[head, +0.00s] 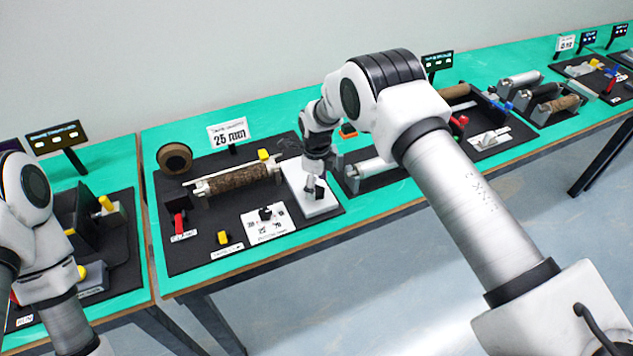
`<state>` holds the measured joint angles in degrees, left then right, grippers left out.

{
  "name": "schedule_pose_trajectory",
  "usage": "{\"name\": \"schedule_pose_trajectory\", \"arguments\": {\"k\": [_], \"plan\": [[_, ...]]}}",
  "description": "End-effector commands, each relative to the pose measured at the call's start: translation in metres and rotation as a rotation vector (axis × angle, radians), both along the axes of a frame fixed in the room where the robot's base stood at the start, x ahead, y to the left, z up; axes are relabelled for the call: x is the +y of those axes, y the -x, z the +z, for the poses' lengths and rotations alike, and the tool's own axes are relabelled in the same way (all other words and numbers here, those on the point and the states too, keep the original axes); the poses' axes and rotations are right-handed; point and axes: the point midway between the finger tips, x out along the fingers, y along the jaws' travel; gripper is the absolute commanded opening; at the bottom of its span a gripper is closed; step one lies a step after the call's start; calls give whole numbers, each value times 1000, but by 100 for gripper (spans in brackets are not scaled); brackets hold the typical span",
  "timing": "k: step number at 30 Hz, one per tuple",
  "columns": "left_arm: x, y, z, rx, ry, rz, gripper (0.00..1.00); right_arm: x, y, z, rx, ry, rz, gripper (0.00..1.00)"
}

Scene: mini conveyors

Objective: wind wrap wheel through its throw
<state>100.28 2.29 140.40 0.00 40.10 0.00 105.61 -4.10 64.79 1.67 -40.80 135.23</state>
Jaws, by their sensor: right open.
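My right gripper (315,188) is small in the head view and points down, open, over a white block (315,208) at the right end of the black station board. Dark parts show at its fingertips, and I cannot tell whether it touches anything there. A wheel on this block, if there is one, is mostly hidden by the gripper. Left of it a brown bark-textured roller (238,179) lies between light rails. A round brown roll (174,158) stands at the back left. My left arm comes in at the left edge; its gripper is out of frame.
The board also carries a red lever (180,224), a yellow knob (223,238), a white dial plate (267,224) and a "25" sign (228,132). Other conveyor stations stand left and right on green tables. My right forearm crosses in front of the right-hand station.

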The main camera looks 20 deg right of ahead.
Motion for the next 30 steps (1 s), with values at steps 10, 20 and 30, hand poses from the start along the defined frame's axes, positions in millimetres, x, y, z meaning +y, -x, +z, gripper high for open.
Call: {"name": "schedule_pose_trajectory", "arguments": {"k": [10,20,30], "plan": [[0,0,4,-1,0,0,40,0,0,-14,0,0,1,73],[0,0,4,-1,0,0,40,0,1,-15,1,-1,2,14],[0,0,-5,-1,0,0,40,0,2,-18,2,0,66,14]]}}
